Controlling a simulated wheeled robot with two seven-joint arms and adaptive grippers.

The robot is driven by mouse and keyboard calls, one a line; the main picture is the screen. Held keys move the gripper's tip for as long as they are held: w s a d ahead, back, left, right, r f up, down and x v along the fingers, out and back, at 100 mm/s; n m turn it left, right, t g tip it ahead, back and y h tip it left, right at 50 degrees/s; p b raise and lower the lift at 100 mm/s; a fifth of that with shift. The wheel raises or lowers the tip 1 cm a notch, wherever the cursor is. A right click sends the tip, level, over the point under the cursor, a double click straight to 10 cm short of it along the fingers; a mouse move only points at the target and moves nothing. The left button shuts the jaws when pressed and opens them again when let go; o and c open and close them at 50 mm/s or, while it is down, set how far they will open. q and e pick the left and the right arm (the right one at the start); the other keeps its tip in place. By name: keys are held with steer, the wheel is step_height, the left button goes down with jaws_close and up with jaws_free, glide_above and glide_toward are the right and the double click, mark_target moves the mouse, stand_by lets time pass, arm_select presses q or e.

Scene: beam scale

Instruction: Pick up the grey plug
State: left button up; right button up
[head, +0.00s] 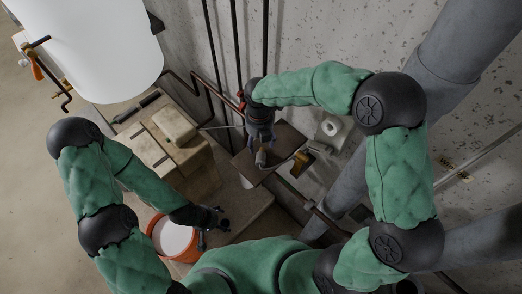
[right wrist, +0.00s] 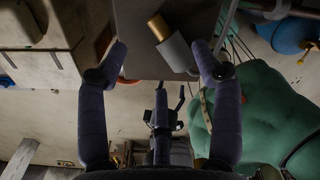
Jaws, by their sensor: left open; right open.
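The grey plug (head: 261,158) lies on a small dark plate (head: 287,137) by the wall. In the right wrist view the plug (right wrist: 180,52) is a grey cylinder with a brass end, lying tilted near the plate's edge. My right gripper (head: 262,143) is open just over the plate and partly covers the plug in the head view. In the right wrist view its fingers (right wrist: 160,58) are spread wide, with the plug between their tips, nearer the right one; I cannot tell whether they touch. My left gripper (head: 215,222) is open and empty beside the orange bucket.
The orange bucket (head: 157,229) with white contents stands at the lower left. A pale block (head: 174,125) sits on a stone ledge left of the plate. Thick grey pipes (head: 440,65) run on the right.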

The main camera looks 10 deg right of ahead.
mark_target(260, 151)
steer(key=shift+w+f, duration=0.15)
steer(key=shift+f, duration=0.6)
steer(key=shift+d+f, duration=0.15)
steer(key=shift+f, duration=2.5)
steer(key=c, duration=1.3)
steer(key=shift+r, duration=0.1)
steer(key=shift+r, duration=0.1)
